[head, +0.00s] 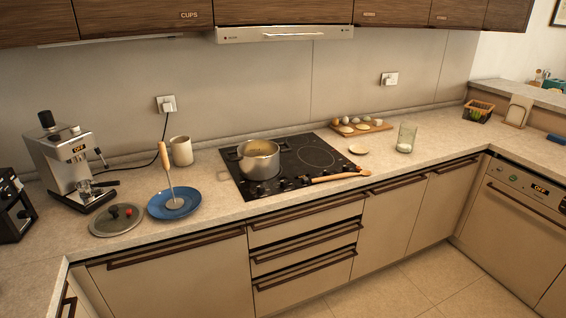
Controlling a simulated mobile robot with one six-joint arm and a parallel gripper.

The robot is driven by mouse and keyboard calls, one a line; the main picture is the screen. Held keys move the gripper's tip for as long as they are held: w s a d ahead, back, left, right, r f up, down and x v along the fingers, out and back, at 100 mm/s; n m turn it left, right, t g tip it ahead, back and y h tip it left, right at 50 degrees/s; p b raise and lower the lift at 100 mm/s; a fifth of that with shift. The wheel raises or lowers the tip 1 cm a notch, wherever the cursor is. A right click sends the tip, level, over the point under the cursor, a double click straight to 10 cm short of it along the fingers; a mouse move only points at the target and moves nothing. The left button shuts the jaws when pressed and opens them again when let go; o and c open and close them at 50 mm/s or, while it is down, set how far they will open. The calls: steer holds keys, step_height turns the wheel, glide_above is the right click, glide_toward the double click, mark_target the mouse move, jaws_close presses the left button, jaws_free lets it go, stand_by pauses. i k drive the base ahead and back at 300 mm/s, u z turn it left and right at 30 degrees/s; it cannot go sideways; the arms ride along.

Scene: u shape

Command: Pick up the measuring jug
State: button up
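A clear glass vessel (406,135) stands upright on the counter to the right of the hob; it looks like the measuring jug. Something white shows at its bottom. It is too small to make out a handle or markings. Nothing touches its sides that I can see. A small round beige item (358,150) lies to its left. My gripper is not in view.
A wooden board (374,129) with egg-like items is behind left of the glass. A wooden spoon (335,178) lies across the front of the hob (318,157), which bears a pot (259,160). Wall cabinets (390,12) overhang the counter. Counter right of the glass (445,135) is clear.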

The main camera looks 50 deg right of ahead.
mark_target(406, 139)
steer(key=z, duration=5.3)
steer(key=i, duration=0.15)
steer(key=u, duration=2.85)
steer(key=k, duration=0.6)
steer(key=u, duration=0.2)
steer(key=i, duration=0.6)
